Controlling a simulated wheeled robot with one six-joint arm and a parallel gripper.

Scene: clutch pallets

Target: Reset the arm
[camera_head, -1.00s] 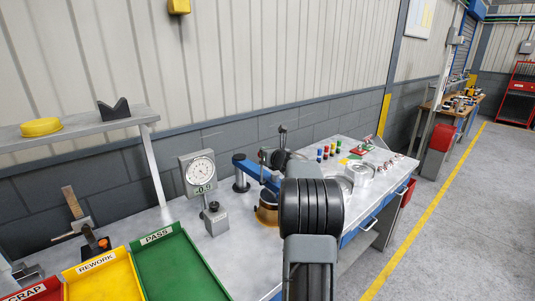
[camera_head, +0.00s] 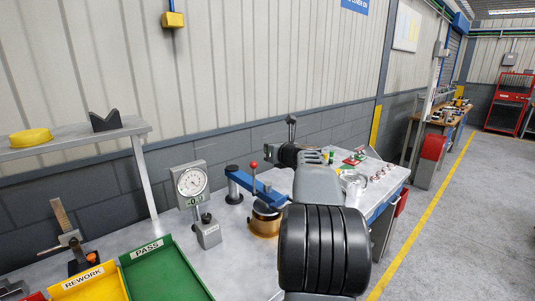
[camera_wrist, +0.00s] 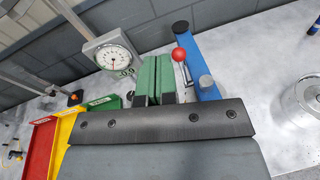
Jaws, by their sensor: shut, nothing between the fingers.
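My arm reaches out over the grey workbench (camera_head: 110,246) in the head view, its black ribbed joint large at the lower right of centre. My gripper's green fingers (camera_wrist: 154,80) show in the wrist view, shut together with nothing between them. They point toward the wall side, between the dial gauge (camera_wrist: 113,58) on their left and the blue clamp arm (camera_wrist: 196,62) with a red knob (camera_wrist: 179,54) on their right. The fingers appear clear of both.
The dial gauge (camera_head: 191,181) and blue fixture (camera_head: 248,188) stand left of my arm. Green PASS (camera_head: 150,250) and yellow REWORK (camera_head: 82,276) trays lie at lower left, below a raised shelf (camera_head: 70,139). Metal parts (camera_head: 352,181) lie farther along the bench. The aisle at right is clear.

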